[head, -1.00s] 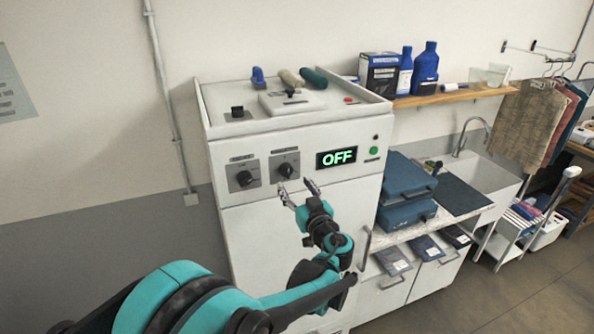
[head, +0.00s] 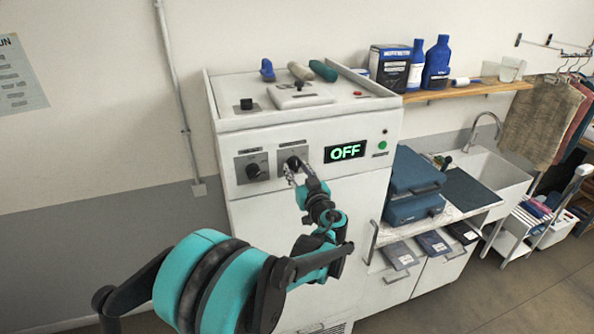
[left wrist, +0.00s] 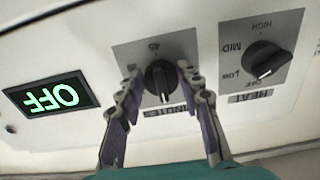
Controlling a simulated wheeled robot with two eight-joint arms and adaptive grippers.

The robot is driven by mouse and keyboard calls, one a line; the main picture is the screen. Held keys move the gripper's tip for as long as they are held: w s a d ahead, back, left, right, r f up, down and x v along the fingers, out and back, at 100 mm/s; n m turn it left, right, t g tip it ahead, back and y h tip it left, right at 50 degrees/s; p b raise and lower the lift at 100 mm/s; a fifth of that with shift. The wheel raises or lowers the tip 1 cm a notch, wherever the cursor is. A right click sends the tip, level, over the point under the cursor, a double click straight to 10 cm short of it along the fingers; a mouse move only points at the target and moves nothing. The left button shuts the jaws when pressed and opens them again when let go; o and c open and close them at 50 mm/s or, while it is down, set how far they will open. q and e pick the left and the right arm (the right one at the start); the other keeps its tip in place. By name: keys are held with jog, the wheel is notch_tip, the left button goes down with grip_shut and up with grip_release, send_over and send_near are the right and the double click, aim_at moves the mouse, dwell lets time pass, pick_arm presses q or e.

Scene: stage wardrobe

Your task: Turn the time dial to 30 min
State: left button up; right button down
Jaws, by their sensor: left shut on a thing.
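The time dial (head: 293,161) is a black knob on a grey plate on the white machine's front panel, between the heat dial and the display. In the left wrist view the knob (left wrist: 161,84) shows upside down, with a "MINUTES" label below it and a "45" mark above. My left gripper (head: 292,172) is at this knob, with one finger on each side, shut on it; the fingers also show in the left wrist view (left wrist: 159,73). The fingers partly hide the plate's marks. The display (head: 346,151) reads OFF in green. My right gripper is not in view.
The heat dial (head: 254,170), marked with MID and HIGH, sits close to the left of the time dial. A green button (head: 382,145) is right of the display. Blue cases (head: 415,180) stand on the counter to the right.

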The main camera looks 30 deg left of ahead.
pick_arm(q)
jog(key=shift+m, duration=0.4)
jog(key=shift+a+m+b, duration=0.1)
jog(key=shift+m+b, duration=0.55)
jog(key=shift+m, duration=0.35)
jog(key=m+b, duration=0.1)
jog(key=m, duration=0.1)
jog(key=shift+s+m, duration=0.1)
jog(key=shift+m, duration=0.2)
jog(key=m+b, duration=0.1)
jog(key=m, duration=0.5)
jog(key=shift+s+a+r+b, duration=0.1)
jog(key=shift+r+b, duration=0.05)
jog(key=shift+b, duration=0.2)
jog(key=m, duration=0.3)
jog(key=m+b, duration=0.1)
jog(key=m, duration=0.2)
jog(key=shift+r+m, duration=0.2)
jog(key=shift+m, duration=0.2)
jog(key=m, duration=0.5)
jog(key=shift+r+m+b, duration=0.15)
jog(key=shift+m+b, duration=0.15)
jog(key=shift+b, duration=0.05)
jog(key=o, duration=1.2)
jog(key=shift+c, duration=0.2)
